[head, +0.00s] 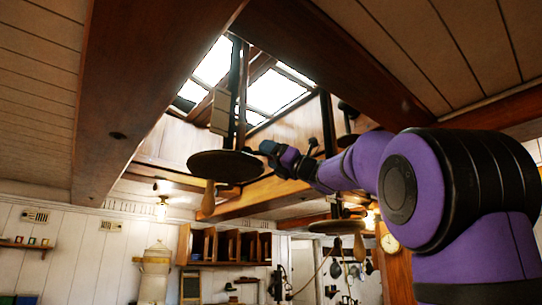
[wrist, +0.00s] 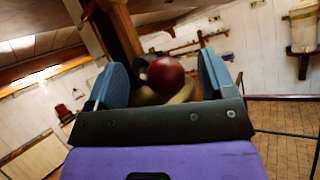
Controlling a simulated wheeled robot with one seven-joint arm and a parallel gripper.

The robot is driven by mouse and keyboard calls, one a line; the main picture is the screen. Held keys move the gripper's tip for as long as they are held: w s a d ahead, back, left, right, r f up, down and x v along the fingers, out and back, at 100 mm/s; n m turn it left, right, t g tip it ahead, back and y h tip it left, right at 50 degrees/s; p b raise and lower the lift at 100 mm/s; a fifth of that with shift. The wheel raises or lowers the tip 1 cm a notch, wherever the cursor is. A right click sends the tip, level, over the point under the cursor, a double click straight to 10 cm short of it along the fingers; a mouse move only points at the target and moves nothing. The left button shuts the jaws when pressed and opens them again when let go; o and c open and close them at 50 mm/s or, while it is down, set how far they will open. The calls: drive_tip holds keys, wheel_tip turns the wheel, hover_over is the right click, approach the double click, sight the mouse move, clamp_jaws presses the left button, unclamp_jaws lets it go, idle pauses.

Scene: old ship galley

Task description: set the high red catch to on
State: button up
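A round, glossy dark-red knob (wrist: 166,75), which looks like the red catch, shows in the wrist view. It lies between the two blue-grey fingers of my gripper (wrist: 162,80), with a visible gap on each side. The fingers are apart, and I cannot tell how deep the knob sits between them. A pale curved piece (wrist: 182,95) shows just behind the knob. In the head view my gripper (head: 268,148) is up under the skylight, at the right edge of a dark hanging disc. The red knob cannot be made out there.
The dark hanging disc (head: 224,167) has a wooden handle (head: 208,197) below it. A second disc (head: 337,227) hangs lower, under my arm. Heavy ceiling beams (head: 150,85) frame the skylight (head: 270,92). Wooden shelves (head: 228,246) line the far wall.

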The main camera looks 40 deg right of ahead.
drive_tip(key=v, duration=1.1)
drive_tip(key=shift+w+a, duration=0.1)
idle(0.4)
drive_tip(key=s+a+f+n+g+h, duration=0.15)
drive_tip(key=a+f+n+g, duration=0.35)
drive_tip(key=a+f+n, duration=0.5)
drive_tip(key=s+a+f+n+g+h, duration=0.1)
drive_tip(key=a+f+n+g+h, duration=0.15)
drive_tip(key=a+f+g, duration=0.75)
drive_tip(key=s+f+n+h, duration=0.2)
drive_tip(key=s+f+n, duration=0.3)
drive_tip(key=f, duration=0.4)
drive_tip(key=s+d+f+n+h, duration=0.1)
drive_tip(key=s+f+n+h, duration=0.2)
drive_tip(key=s+f+n, duration=0.2)
drive_tip(key=s+f+n+h, duration=0.2)
drive_tip(key=s+f+n, duration=0.3)
drive_tip(key=f+n, duration=0.5)
wheel_tip(320, 180, down, 4)
drive_tip(key=shift+d+r+g+h, duration=0.1)
drive_tip(key=shift+d+g+h, duration=0.2)
drive_tip(key=shift+d+g, duration=0.1)
drive_tip(key=shift+n, duration=0.25)
